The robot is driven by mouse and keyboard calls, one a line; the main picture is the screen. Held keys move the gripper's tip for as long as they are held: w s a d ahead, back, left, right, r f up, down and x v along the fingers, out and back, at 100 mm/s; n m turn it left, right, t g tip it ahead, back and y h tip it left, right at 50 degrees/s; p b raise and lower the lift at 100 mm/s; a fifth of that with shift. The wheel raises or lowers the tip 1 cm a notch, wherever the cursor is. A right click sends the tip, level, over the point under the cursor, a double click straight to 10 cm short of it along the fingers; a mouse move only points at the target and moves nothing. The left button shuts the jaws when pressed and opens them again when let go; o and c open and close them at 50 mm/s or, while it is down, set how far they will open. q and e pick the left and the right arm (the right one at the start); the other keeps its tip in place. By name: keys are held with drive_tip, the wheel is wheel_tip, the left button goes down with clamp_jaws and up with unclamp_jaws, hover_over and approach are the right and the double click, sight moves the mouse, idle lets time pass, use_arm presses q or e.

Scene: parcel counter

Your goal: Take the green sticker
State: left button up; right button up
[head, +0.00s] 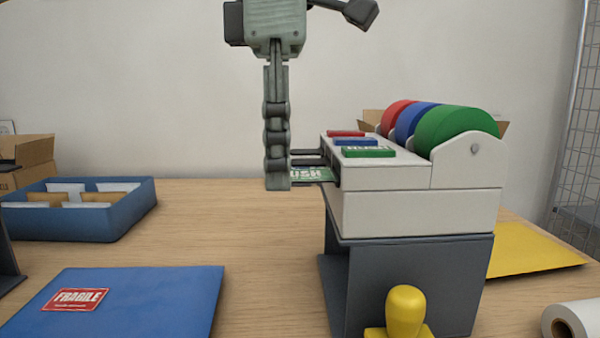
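The green sticker (315,174) with white lettering sticks out to the left from the lowest slot of a white dispenser (415,210). The dispenser carries a red, a blue and a green roll (458,128), and a green label plate (368,152) lies on its top. My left gripper (277,183) points straight down, with its fingertips at the sticker's outer left end and covering part of it. I see the fingers edge-on, one in front of the other, so any gap between them is hidden, as is whether they touch the sticker. My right gripper is not in view.
The dispenser stands on a dark grey stand (408,285). A yellow-handled stamp (405,308) is in front. A blue parcel (165,300) with a red FRAGILE sticker (76,299) lies front left. A blue tray (95,225) holds envelopes. A yellow envelope (525,250) lies right. The table's middle is clear.

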use_arm(q)
drive_tip(key=shift+r, duration=0.15)
idle(0.3)
drive_tip(key=shift+a+r+p, duration=0.3)
drive_tip(key=shift+r+p, duration=0.4)
drive_tip(key=shift+p, duration=0.05)
drive_tip(key=shift+a+r+p, duration=0.3)
drive_tip(key=shift+r+p, duration=0.4)
drive_tip(key=shift+p, duration=0.05)
drive_tip(key=shift+d+r, duration=0.1)
drive_tip(key=shift+r, duration=0.4)
drive_tip(key=shift+d+r+p, duration=0.15)
drive_tip(key=shift+r, duration=1.2)
drive_tip(key=shift+d+r+p, duration=0.1)
drive_tip(key=shift+d+r, duration=0.1)
drive_tip(key=shift+r, duration=1.1)
drive_tip(key=shift+d+r+p, duration=0.15)
drive_tip(key=shift+r, duration=1.2)
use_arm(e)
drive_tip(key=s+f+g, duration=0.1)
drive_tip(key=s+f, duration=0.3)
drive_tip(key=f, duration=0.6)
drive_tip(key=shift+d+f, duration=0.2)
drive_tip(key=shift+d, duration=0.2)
use_arm(q)
drive_tip(key=shift+f, duration=0.1)
